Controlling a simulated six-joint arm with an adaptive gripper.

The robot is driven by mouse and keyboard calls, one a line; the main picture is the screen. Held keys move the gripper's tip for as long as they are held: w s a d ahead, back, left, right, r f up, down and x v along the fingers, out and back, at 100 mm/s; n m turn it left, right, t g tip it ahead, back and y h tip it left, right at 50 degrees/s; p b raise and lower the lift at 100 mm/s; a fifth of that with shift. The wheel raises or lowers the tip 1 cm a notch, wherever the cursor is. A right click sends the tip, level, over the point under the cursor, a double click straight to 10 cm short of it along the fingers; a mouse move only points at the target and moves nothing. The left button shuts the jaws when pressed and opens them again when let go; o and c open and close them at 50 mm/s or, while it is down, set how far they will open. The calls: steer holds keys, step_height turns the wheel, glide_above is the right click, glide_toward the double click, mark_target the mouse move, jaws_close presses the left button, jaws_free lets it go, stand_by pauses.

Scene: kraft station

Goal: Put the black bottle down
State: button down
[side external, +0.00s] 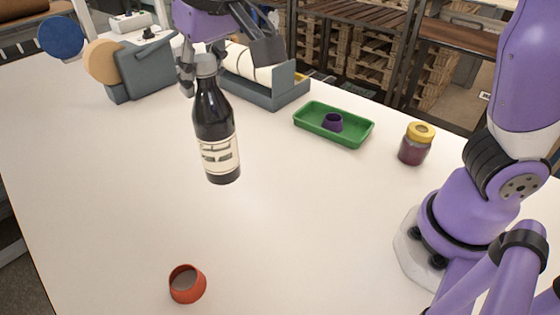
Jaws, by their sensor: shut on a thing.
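The black bottle (213,125) has a cream label and a grey cap, and it hangs nearly upright with a slight tilt. My gripper (197,72) is shut on the bottle at its neck and cap, near the top of the picture. The bottle appears to be above the white table (300,220), with its base clear of the surface. Part of the cap is hidden by the fingers.
A red cup (187,284) is at the front. A green tray (351,136) holds a purple cup (332,122). A yellow-lidded jar (416,144) stands at right. A grey holder with a white roll (262,85) and a tape dispenser (143,68) are behind. The middle table is clear.

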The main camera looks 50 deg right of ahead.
steer(key=w+d+f, duration=0.6)
steer(key=f, duration=0.3)
steer(key=shift+f, duration=0.2)
steer(key=c, duration=0.6)
jaws_free()
